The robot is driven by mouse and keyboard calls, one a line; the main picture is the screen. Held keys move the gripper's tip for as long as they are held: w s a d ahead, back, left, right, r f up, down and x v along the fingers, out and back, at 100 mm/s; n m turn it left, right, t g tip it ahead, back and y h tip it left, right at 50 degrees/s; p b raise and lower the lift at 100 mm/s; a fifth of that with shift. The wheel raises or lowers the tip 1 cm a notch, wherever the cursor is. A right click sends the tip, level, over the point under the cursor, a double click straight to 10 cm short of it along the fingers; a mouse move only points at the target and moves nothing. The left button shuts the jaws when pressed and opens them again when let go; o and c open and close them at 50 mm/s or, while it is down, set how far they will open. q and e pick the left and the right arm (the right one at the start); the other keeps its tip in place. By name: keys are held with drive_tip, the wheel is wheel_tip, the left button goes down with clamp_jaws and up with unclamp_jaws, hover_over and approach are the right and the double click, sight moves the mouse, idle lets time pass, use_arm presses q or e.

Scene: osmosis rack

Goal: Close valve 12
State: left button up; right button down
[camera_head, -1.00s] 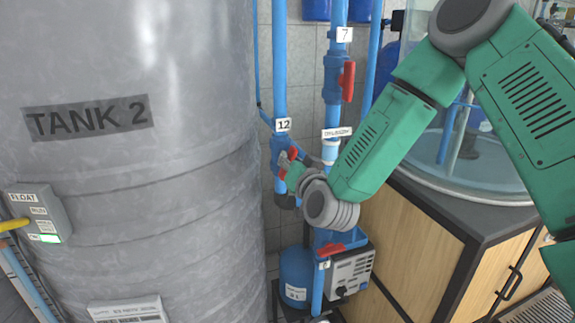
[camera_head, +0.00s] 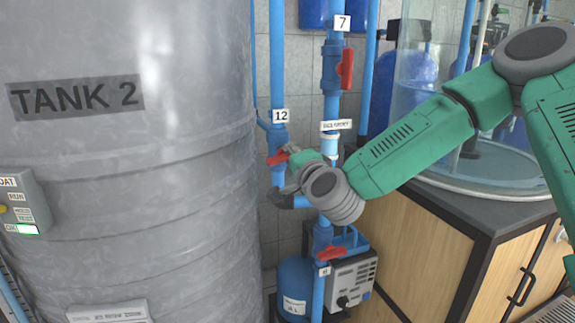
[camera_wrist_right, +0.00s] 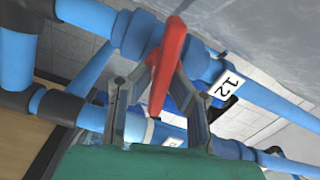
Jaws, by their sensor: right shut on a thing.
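Valve 12 (camera_head: 278,135) is a blue valve on a vertical blue pipe, right of the grey tank, below a white "12" label (camera_head: 280,116). Its red handle (camera_head: 277,158) sticks out to the left in the head view, roughly crosswise to the pipe. My right gripper (camera_head: 287,165) is at the handle, its fingers partly hidden by the wrist. In the right wrist view, the red handle (camera_wrist_right: 168,62) stands between the two grey fingers of my right gripper (camera_wrist_right: 160,88), which is shut on it. The "12" label (camera_wrist_right: 230,83) shows to the right. My left gripper is out of view.
Tank 2 (camera_head: 130,180) fills the left side. Valve 7 with a red handle (camera_head: 346,69) is on the neighbouring pipe, and another red-handled valve (camera_head: 331,253) sits below beside a pump box (camera_head: 352,280). A wooden cabinet (camera_head: 420,240) stands right, under my arm.

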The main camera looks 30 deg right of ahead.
drive_tip(key=shift+s+f+m+b, duration=0.1)
drive_tip(key=shift+f+m+b, duration=0.5)
drive_tip(key=shift+m+b, duration=0.55)
drive_tip(key=shift+m, duration=0.25)
drive_tip(key=c, duration=1.6)
unclamp_jaws()
drive_tip(key=shift+s+d+r, duration=0.1)
drive_tip(key=shift+d+r, duration=0.1)
drive_tip(key=shift+d, duration=0.05)
drive_tip(key=v, duration=0.7)
drive_tip(key=shift+s+f, duration=0.1)
drive_tip(key=shift+s, duration=0.1)
